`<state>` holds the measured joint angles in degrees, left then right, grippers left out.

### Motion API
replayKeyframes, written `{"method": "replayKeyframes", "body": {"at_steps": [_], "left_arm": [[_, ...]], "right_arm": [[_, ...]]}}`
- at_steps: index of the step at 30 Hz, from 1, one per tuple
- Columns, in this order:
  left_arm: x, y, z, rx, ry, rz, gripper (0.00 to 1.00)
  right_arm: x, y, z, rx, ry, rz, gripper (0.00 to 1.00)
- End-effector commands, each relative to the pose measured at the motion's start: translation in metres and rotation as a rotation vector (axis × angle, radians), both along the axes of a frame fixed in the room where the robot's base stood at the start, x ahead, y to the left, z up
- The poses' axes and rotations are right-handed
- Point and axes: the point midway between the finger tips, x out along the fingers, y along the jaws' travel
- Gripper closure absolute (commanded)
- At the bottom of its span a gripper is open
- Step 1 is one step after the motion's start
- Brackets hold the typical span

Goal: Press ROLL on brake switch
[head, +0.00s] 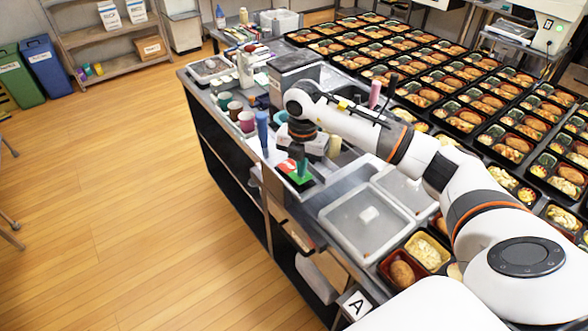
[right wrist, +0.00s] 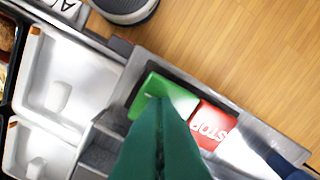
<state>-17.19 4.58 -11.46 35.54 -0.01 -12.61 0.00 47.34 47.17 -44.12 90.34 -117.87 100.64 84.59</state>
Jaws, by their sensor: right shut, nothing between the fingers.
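The brake switch (head: 304,180) sits on the near side of the counter, with a green half and a red half. In the right wrist view, the red key (right wrist: 212,125) reads STOP, upside down. The green key (right wrist: 160,92) lies to its left; no word on it is readable, and my fingers cover part of it. My right gripper (right wrist: 160,102) has green fingers, shut and empty, with tips over the green key. In the head view it (head: 299,168) points down at the switch. I cannot tell whether the tips touch. My left gripper is not in view.
A grey tray (head: 335,232) lies right of the switch. A blue bottle-like item (head: 262,128) and cups (head: 246,122) stand to its left. Many filled bento trays (head: 470,119) cover the table behind my arm. The wooden floor (head: 110,200) at left is open.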

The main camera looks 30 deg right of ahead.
Motion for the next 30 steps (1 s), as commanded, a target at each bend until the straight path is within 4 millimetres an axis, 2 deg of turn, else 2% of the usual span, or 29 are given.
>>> {"method": "replayKeyframes", "body": {"at_steps": [12, 16, 30], "left_arm": [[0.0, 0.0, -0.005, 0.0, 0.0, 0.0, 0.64], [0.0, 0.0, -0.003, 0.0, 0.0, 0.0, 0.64], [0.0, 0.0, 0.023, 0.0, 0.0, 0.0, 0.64]], "right_arm": [[0.0, 0.0, -0.007, -0.001, 0.001, 0.0, 1.0], [0.0, 0.0, -0.004, 0.0, 0.0, 0.0, 1.0], [0.0, 0.0, 0.032, -0.001, -0.001, 0.0, 1.0]]}}
